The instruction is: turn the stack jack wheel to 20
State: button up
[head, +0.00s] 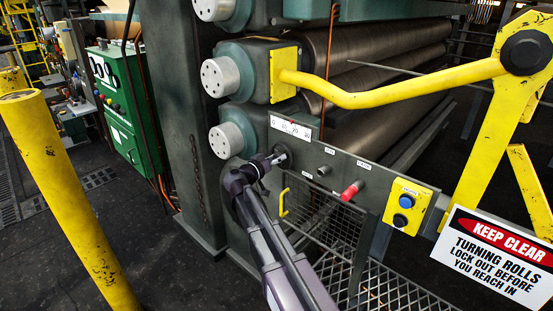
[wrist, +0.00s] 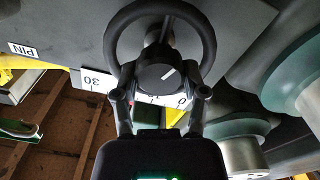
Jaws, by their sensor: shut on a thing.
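The stack jack wheel is a black ring (wrist: 110,42) with a dark round hub (wrist: 158,77) in the wrist view. The hub carries a short white pointer line, slanting toward the upper right there. My gripper (wrist: 160,94) has one finger on each side of the hub and is shut on the wheel. A white scale plate (wrist: 95,81) shows behind, with 30 at left and 0 at right; my fingers and the hub hide its middle. In the head view the wheel (head: 283,154) is small and partly hidden by my gripper (head: 274,161), below the scale plate (head: 291,128).
Right of the wheel on the panel are a black knob (head: 323,170), a red knob (head: 351,190) and a yellow button box (head: 407,206). A yellow lever (head: 390,96) crosses above. Large rolls (head: 385,50) lie behind. A yellow post (head: 65,195) stands left.

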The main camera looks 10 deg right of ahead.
jog(key=shift+w+d+n, duration=0.15)
jog(key=shift+d+n, duration=0.05)
jog(key=shift+n, duration=0.1)
jog(key=n, duration=0.5)
jog(key=shift+w, duration=0.1)
jog(key=n, duration=0.5)
jog(key=shift+n, duration=0.4)
jog(key=n, duration=0.5)
jog(key=shift+w+f, duration=0.1)
jog(key=n, duration=0.5)
jog(key=shift+f+n, duration=0.1)
jog(key=shift+n, duration=0.3)
jog(key=shift+o, duration=0.2)
